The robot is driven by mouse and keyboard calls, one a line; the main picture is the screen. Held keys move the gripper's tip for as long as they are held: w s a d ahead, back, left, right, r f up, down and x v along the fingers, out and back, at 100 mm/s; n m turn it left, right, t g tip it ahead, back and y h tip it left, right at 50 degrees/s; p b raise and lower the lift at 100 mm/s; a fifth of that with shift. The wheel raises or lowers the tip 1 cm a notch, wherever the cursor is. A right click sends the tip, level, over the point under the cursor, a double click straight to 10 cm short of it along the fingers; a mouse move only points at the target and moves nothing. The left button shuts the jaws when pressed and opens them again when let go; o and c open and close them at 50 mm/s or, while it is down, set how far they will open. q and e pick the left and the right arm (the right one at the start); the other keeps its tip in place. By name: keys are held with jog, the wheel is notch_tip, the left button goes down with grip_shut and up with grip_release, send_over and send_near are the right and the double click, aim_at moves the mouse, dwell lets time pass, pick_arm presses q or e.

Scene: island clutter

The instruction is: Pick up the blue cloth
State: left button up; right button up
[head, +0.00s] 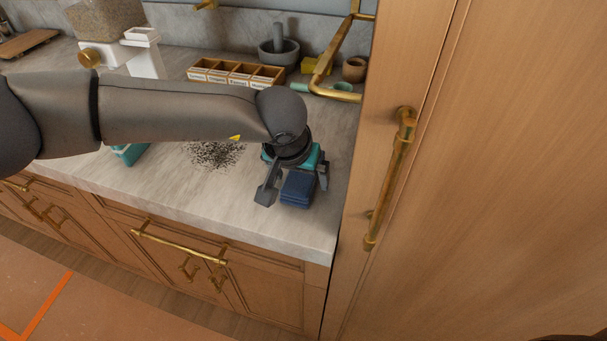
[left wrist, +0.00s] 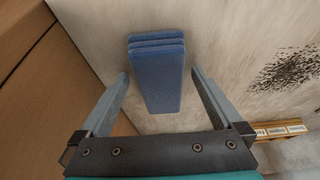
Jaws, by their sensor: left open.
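The blue cloth (head: 298,188) is folded into a small layered block. It lies on the counter near its front right corner. In the left wrist view the cloth (left wrist: 157,75) sits between the two fingers, with a gap on each side. My left gripper (head: 293,192) is open over the cloth, one finger to its left and one to its right. In the left wrist view the open fingers (left wrist: 158,82) do not touch the cloth. My right gripper is not in view.
A tall wooden cabinet (head: 480,170) with brass handles stands close at the right. Dark crumbs (head: 216,153) are scattered left of the cloth. A teal object (head: 130,154) lies left.

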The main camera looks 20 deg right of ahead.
aim_at(296, 176)
pick_arm(q)
jog(key=shift+c, duration=0.4)
jog(key=c, duration=1.2)
jog(key=shift+a, duration=0.1)
jog(key=shift+c, duration=0.2)
jog(key=shift+w+a+r, duration=0.3)
jog(key=shift+r, duration=0.2)
notch_tip(296, 176, up, 6)
jog(key=shift+f, duration=0.1)
jog(key=w+a, duration=0.5)
jog(key=a, duration=0.3)
jog(key=w+a, duration=0.5)
jog(key=a, duration=0.2)
jog(key=shift+w+a, duration=0.3)
jog(key=shift+a, duration=0.1)
